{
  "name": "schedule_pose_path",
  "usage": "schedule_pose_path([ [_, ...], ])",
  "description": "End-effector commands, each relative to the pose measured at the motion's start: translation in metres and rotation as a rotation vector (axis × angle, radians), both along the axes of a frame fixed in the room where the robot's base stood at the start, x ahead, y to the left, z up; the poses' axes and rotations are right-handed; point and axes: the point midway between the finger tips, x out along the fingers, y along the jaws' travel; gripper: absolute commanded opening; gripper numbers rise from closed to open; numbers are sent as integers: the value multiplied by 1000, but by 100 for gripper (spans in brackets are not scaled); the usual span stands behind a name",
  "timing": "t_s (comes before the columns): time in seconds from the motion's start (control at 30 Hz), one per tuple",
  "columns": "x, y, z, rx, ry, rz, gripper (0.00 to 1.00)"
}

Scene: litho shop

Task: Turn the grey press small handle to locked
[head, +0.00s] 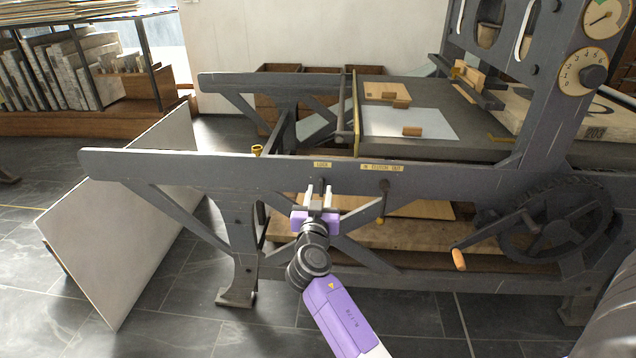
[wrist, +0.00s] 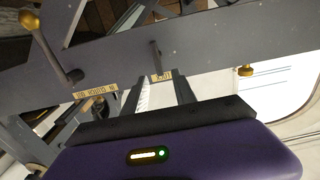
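The grey press (head: 205,164) spans the head view, with a small LOCK plate (head: 322,165) on its front rail. My gripper (head: 318,189) is in front of the rail, just below that plate. The wrist view is turned about upside down. There, a short dark handle (wrist: 155,52) stands on the rail beside the LOCK plate (wrist: 161,76), roughly in line with the gap between my open fingers. No contact shows. In the head view my gripper hides this handle. A longer lever (head: 382,203) with a brass knob hangs down to the right; the wrist view shows it at left (wrist: 50,45).
A second plate (head: 381,167) marks the longer lever. A brass knob (head: 257,150) tops the rail at left. A crank handle (head: 459,259) and gear wheel (head: 560,225) are at right. A pale board (head: 125,225) leans at left. The floor in front is clear.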

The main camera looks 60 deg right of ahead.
Motion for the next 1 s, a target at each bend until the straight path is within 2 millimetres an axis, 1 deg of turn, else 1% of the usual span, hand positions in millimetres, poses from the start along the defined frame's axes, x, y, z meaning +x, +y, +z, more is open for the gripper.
schedule_pose_path([
  [0.03, 3, -9, 1, -1, -2, -2, 33],
  [0.1, 7, -19, 1, -2, -1, -2, 33],
  [0.3, 18, -44, 1, -1, 0, 0, 33],
  [0.5, 23, -54, 0, 0, 1, 2, 33],
  [0.73, 23, -55, 0, 0, 1, 2, 33],
  [0.77, 23, -55, 0, 0, 1, 2, 31],
  [0.8, 23, -55, 0, 0, 1, 2, 23],
  [0.87, 23, -55, 0, 0, 1, 2, 11],
  [0.9, 23, -55, 0, -1, 2, 2, 3],
  [0.93, 23, -55, 0, -1, 2, 2, 0],
  [1.0, 23, -55, 0, 0, 1, 2, 0],
])
